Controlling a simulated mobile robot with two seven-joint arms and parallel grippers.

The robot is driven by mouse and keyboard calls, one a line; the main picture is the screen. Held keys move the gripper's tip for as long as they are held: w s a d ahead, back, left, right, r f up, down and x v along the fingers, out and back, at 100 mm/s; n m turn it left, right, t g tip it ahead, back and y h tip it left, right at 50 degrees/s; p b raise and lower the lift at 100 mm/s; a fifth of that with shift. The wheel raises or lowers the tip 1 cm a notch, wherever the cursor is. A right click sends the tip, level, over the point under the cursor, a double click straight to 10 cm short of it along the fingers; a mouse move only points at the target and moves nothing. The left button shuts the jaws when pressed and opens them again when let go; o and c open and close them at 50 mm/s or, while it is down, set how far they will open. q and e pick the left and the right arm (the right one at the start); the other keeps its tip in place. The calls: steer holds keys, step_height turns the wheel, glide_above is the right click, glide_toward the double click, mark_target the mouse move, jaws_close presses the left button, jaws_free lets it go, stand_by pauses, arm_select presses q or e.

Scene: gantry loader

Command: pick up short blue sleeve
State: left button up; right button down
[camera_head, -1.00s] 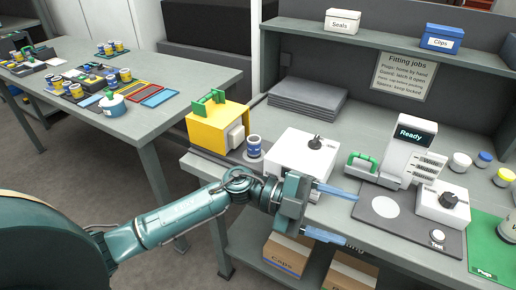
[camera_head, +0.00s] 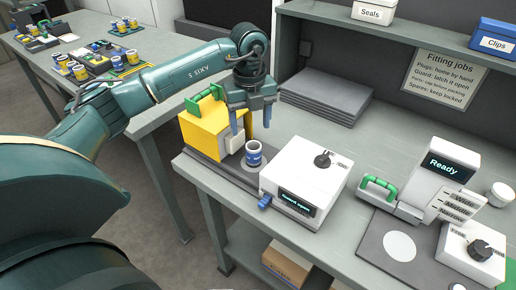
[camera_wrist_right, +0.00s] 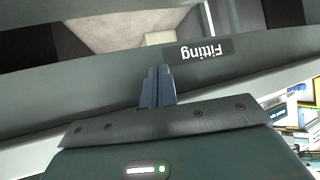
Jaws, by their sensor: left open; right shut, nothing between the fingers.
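A short blue sleeve (camera_head: 253,155) with a pale band stands upright on a round grey pad beside the yellow box (camera_head: 205,130). My left gripper (camera_head: 251,124) is open and empty. It points down, with its fingertips above the sleeve and apart from it. In the right wrist view my right gripper (camera_wrist_right: 158,88) is shut with nothing between its fingers. It is not in the head view.
A white box with a knob (camera_head: 305,180) stands just right of the sleeve. A yellow box with a green handle stands to its left. Grey stacked sheets (camera_head: 325,97) lie behind. The far table (camera_head: 150,85) holds several more banded cylinders and trays.

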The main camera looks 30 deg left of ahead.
mark_target(254, 154)
arm_select(q)
step_height(254, 154, down, 5)
steer(key=shift+s+r, duration=0.15)
steer(key=shift+r, duration=0.05)
steer(key=shift+d+f+p, duration=0.2)
steer(key=shift+f+p, duration=0.25)
steer(key=shift+f, duration=1.1)
steer(key=shift+d+f+p, duration=0.15)
steer(key=shift+f+p, duration=0.25)
steer(key=shift+f, duration=1.1)
steer(key=shift+r, duration=0.1)
steer(key=c, duration=1.2)
